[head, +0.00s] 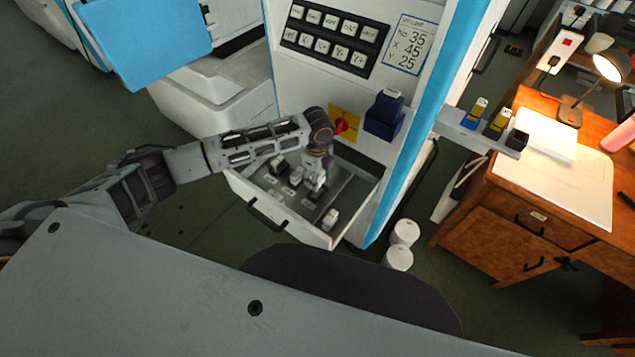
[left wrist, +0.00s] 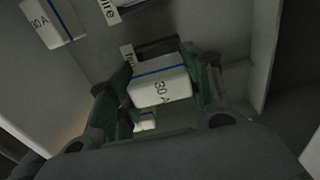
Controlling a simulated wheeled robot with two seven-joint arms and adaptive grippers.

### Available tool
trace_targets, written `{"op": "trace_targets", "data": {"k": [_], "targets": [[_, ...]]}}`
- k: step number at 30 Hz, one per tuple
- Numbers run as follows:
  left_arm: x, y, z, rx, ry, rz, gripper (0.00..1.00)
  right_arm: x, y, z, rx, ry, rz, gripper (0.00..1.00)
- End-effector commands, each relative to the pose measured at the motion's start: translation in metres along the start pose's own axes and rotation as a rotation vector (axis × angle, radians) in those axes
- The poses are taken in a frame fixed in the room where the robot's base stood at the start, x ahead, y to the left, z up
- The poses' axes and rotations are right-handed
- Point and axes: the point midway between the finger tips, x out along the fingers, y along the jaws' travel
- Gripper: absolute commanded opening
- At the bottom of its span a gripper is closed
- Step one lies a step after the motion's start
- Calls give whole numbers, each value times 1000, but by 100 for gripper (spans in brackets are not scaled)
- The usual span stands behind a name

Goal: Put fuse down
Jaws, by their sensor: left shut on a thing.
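My left gripper (head: 316,190) reaches down into an open drawer (head: 352,192) at the foot of the white machine. I cannot tell whether the held fuse touches the drawer floor. Another white "30 A" fuse (left wrist: 52,22) lies at the upper left of that view, apart from the gripper. A small white piece (left wrist: 146,121) shows below the held fuse, partly hidden. My right gripper is not in view.
The drawer holds more small fuse-like pieces, including one at its front right (head: 330,219). A blue block (head: 384,114) is on the machine face above. A narrow grey shelf (head: 470,133) carries yellow and black pieces. White spools (head: 398,257) stand on the floor beside a wooden desk (head: 505,208).

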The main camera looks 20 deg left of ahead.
Motion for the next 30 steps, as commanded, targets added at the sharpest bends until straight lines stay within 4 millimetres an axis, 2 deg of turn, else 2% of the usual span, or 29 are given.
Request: {"op": "trace_targets", "data": {"k": [9, 21, 30], "targets": [[30, 0, 0, 0, 0, 1, 25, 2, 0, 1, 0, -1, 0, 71], [33, 0, 0, 1, 0, 1, 25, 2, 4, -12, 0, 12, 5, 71], [38, 1, 0, 1, 0, 1, 25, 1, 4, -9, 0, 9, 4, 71]]}}
